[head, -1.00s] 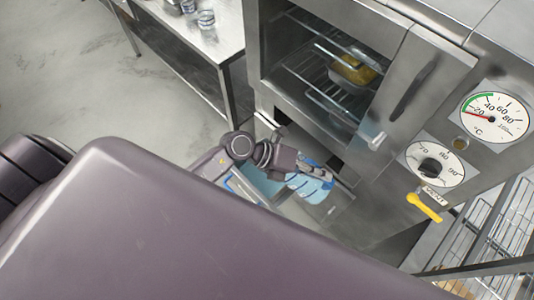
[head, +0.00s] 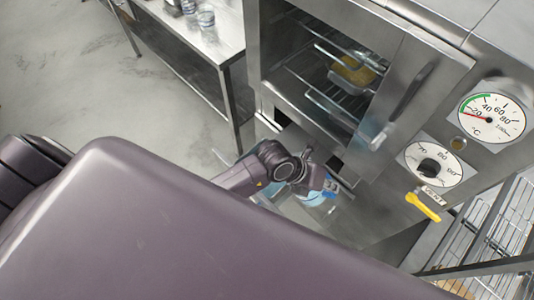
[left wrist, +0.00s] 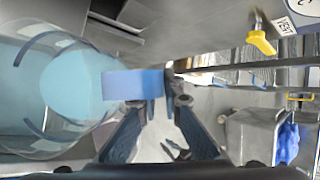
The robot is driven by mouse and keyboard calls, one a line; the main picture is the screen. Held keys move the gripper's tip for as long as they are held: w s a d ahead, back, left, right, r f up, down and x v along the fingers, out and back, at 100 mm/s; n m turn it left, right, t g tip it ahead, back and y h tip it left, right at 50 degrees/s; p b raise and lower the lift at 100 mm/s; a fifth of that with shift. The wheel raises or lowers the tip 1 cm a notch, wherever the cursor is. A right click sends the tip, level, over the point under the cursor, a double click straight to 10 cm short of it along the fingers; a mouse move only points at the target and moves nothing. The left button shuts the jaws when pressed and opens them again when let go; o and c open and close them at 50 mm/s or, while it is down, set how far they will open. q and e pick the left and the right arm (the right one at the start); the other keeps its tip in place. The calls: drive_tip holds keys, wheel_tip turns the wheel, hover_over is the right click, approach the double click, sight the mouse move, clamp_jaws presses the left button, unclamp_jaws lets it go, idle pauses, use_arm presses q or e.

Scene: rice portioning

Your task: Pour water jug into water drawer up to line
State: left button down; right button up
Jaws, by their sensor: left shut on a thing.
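My left gripper (left wrist: 160,115) is shut on the blue handle (left wrist: 132,85) of the clear water jug (left wrist: 25,95). In the left wrist view the jug fills the left side, lies tilted and holds pale blue water (left wrist: 75,88). In the head view my left gripper (head: 318,185) is below the oven door, and a little of the blue jug (head: 314,198) shows beside it. The water drawer (head: 345,196) seems to be the pale, pulled-out part under the oven; my wrist hides much of it. Its fill line cannot be made out. My right gripper is not in view.
The steel oven (head: 385,30) has a glass door with a yellow-filled pan (head: 352,72) on a rack inside. A yellow vent lever (head: 423,206) sits below the dials. A wire rack (head: 495,235) is at right, a steel table (head: 195,40) at upper left.

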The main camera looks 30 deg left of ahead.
sight(333, 195)
use_arm(q)
drive_tip(key=shift+d+f+y, duration=0.4)
drive_tip(key=shift+d+f, duration=0.1)
drive_tip(key=shift+d+f+m+y, duration=0.3)
drive_tip(key=shift+d+f, duration=0.15)
drive_tip(key=shift+d, duration=0.05)
drive_tip(key=shift+a+f, duration=0.1)
drive_tip(key=shift+f, duration=0.25)
drive_tip(key=b, duration=0.1)
drive_tip(key=d+b, duration=0.1)
drive_tip(key=b, duration=0.1)
drive_tip(key=shift+w+d+f+y, duration=0.1)
drive_tip(key=shift+f+y, duration=0.2)
drive_tip(key=shift+f, duration=0.05)
drive_tip(key=shift+a+f+y+b, duration=0.3)
drive_tip(key=shift+f+b, duration=0.3)
drive_tip(key=shift+b, duration=0.35)
wheel_tip(333, 195, down, 11)
drive_tip(key=d+y+b, duration=0.2)
drive_tip(key=y+b, duration=0.1)
drive_tip(key=b, duration=1.1)
drive_tip(key=shift+s+f+m+y, duration=0.15)
drive_tip(key=shift+s+m+y, duration=0.05)
drive_tip(key=shift+m+y, duration=0.2)
